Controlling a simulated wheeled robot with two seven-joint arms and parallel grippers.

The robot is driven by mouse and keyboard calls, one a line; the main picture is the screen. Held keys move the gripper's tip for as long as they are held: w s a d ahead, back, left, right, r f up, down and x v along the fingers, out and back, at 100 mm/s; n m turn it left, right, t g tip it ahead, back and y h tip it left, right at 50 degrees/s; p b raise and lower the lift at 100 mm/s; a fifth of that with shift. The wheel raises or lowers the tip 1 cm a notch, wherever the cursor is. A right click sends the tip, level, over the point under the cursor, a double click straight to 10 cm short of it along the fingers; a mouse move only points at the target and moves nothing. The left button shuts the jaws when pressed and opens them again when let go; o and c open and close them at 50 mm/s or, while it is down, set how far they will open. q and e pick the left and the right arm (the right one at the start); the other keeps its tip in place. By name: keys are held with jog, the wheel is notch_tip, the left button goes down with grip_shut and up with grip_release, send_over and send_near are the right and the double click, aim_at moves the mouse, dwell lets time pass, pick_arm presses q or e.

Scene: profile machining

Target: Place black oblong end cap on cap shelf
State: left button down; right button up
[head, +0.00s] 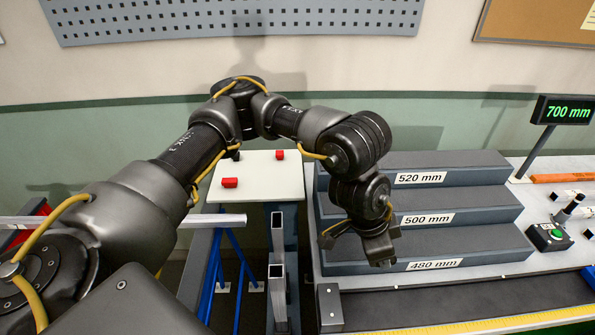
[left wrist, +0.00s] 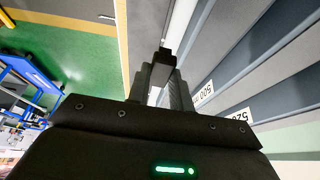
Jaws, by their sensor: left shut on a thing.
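My left gripper (head: 382,258) hangs in front of the stepped rack, over its lower steps. In the left wrist view, its two fingers (left wrist: 160,82) are shut on a small black block-like piece (left wrist: 163,57), which fits the black oblong end cap. In the head view I cannot tell the piece apart from the dark fingers. A white-topped stand (head: 282,188), possibly the cap shelf, is left of the gripper, with red caps (head: 229,183) on it. A small dark thing near its back left edge is partly hidden by my arm. My right gripper is not in view.
The grey stepped rack (head: 450,238) carries 520, 500 and 480 mm labels. Much of the white top is bare.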

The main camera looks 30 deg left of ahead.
pick_arm(q)
jog(key=shift+d, duration=0.1)
jog(key=shift+w+a+r, duration=0.15)
jog(key=shift+w+a, duration=0.05)
jog(key=w+a+r+n+t+y+p, duration=0.1)
jog(key=w+a+n+p, duration=0.1)
jog(key=a+n+p, duration=0.3)
jog(key=w+a+r+n+y+p, duration=0.1)
jog(key=w+a+r+n, duration=0.15)
jog(key=a, duration=0.45)
jog(key=n+y+b, duration=0.3)
jog(key=n+b, duration=0.2)
jog(key=n, duration=0.1)
send_over(281, 182)
jog(key=s+d, duration=0.1)
jog(key=s, duration=0.1)
jog(key=shift+t, duration=0.3)
notch_tip(281, 182, down, 9)
jog(key=shift+s+d+r, duration=0.1)
jog(key=shift+s, duration=0.05)
jog(key=f, duration=0.2)
jog(key=f+b, duration=0.1)
jog(key=shift+a, duration=0.25)
jog(key=shift+w+f, duration=0.25)
jog(key=shift+f, duration=0.25)
jog(key=shift+r, duration=0.1)
